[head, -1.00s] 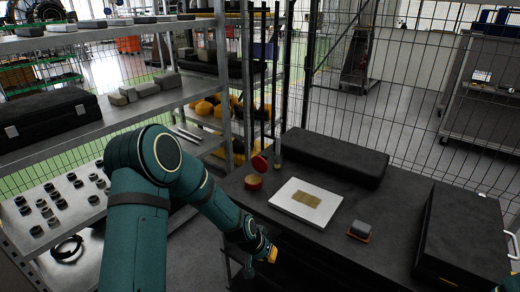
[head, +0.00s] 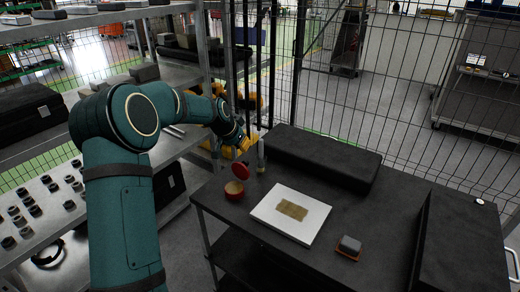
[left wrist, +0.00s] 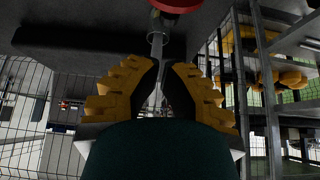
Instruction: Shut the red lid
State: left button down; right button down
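A small round red container (head: 234,190) with a tan top face stands at the left end of the dark table. Its red lid (head: 241,170) is open and stands tilted up at the container's back. My left gripper (head: 241,143) is above and behind the lid, apart from it. In the left wrist view my left gripper (left wrist: 163,68) shows two yellow stepped fingers with a gap between them, holding nothing. A red round part (left wrist: 178,4) is cut off at the top there; I cannot tell if it is lid or container. My right gripper is out of view.
A slim upright tube (head: 261,155) stands right behind the lid, close to my left gripper. A white board (head: 268,219) with a tan patch, a small grey block (head: 350,243) and a long black case (head: 322,161) are on the table. Wire fencing rises behind.

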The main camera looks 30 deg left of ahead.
aim_at(244, 168)
pick_arm(q)
jog(key=x, duration=1)
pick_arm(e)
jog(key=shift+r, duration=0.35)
